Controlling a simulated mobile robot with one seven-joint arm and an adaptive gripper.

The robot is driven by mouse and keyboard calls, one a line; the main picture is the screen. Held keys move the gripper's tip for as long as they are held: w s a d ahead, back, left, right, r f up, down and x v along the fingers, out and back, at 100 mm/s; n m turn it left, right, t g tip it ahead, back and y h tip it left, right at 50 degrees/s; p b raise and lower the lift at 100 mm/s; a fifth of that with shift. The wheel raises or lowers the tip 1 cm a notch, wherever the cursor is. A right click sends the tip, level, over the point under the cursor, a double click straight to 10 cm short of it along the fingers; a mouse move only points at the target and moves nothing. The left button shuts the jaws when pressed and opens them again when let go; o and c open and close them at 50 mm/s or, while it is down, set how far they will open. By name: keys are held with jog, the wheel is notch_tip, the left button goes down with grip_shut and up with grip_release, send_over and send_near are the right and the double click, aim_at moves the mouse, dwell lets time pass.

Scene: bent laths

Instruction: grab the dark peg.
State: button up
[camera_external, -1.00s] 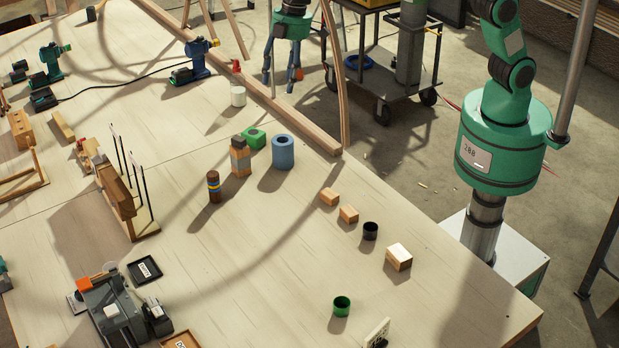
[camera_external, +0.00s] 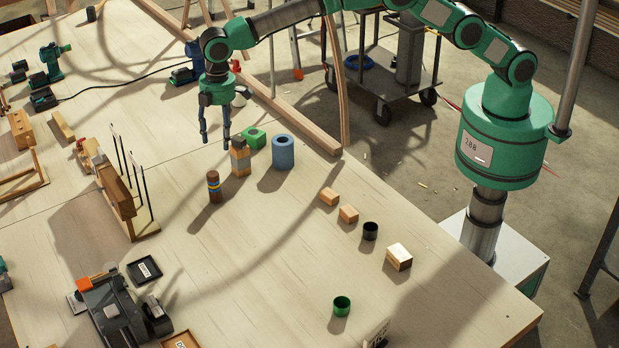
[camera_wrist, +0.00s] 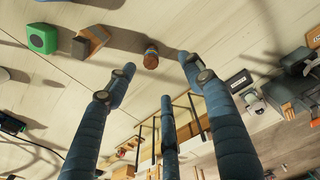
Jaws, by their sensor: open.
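A dark brown peg (camera_external: 214,187) with blue and yellow bands stands upright on the wooden table, left of the centre of the external view. It also shows in the wrist view (camera_wrist: 151,57), at the top centre just beyond the fingertips. My gripper (camera_external: 215,137) is open and empty, with its fingers pointing down. In the external view it hangs above the table, higher in the picture than the peg and apart from it. In the wrist view the blue fingers (camera_wrist: 160,72) are spread, with nothing between them.
An orange-grey bottle-like block (camera_external: 240,158), a green block (camera_external: 254,138) and a blue cylinder (camera_external: 283,152) stand right of the peg. A wooden rack with upright rods (camera_external: 118,190) stands to its left. Small wooden blocks and a black cup (camera_external: 370,231) lie further right. The table's middle front is clear.

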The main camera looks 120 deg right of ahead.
send_over(215, 190)
jog(key=d, duration=0.2)
jog(key=shift+g, duration=0.3)
jog(key=f, duration=0.9)
jog(key=shift+s+a+p, duration=0.25)
jog(key=shift+p, duration=0.15)
jog(key=shift+f, duration=4.25)
jog(key=shift+f, duration=0.15)
jog(key=shift+s+d+f, duration=0.15)
jog(key=shift+f, duration=2.3)
jog(key=c, duration=1.3)
